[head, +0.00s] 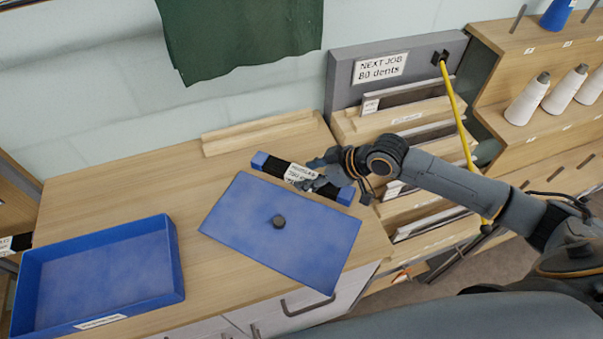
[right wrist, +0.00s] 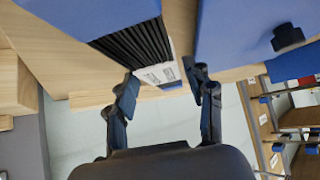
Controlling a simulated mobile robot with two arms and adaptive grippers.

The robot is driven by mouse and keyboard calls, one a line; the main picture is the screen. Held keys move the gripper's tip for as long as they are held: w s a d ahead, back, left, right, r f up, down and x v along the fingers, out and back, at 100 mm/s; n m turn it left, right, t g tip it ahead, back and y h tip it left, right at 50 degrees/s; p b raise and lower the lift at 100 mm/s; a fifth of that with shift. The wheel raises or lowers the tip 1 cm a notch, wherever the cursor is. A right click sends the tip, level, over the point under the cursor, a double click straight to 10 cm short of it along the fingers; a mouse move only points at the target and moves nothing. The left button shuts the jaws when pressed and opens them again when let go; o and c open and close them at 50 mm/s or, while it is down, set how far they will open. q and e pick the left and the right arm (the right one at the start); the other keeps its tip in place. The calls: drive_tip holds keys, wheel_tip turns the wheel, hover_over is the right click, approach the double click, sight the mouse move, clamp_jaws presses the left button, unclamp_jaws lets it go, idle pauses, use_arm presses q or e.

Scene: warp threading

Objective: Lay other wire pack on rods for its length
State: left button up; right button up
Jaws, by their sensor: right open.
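The wire pack, a dark ribbed bundle with blue ends and a white label, lies on the wooden worktop behind the blue lid in the head view (head: 275,166). In the right wrist view its black wires (right wrist: 135,45) and label show near my fingers. My right gripper (head: 322,178) is open over the right part of the pack, and its fingers (right wrist: 165,88) are apart at the label. I cannot tell whether they touch it. Pale wooden rods (head: 258,133) lie along the worktop's back edge. My left gripper is not in view.
A blue lid with a black knob (head: 290,228) lies in front of the pack. An open, empty blue tray (head: 178,262) stands at the left. A stepped rack (head: 345,128) with a "NEXT JOB" sign and a yellow rod (head: 460,120) stands right. Worktop left of the pack is clear.

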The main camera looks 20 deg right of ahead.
drive_tip(key=shift+x, duration=0.8)
drive_tip(key=shift+s, duration=0.1)
clamp_jaws()
drive_tip(key=shift+r, duration=0.1)
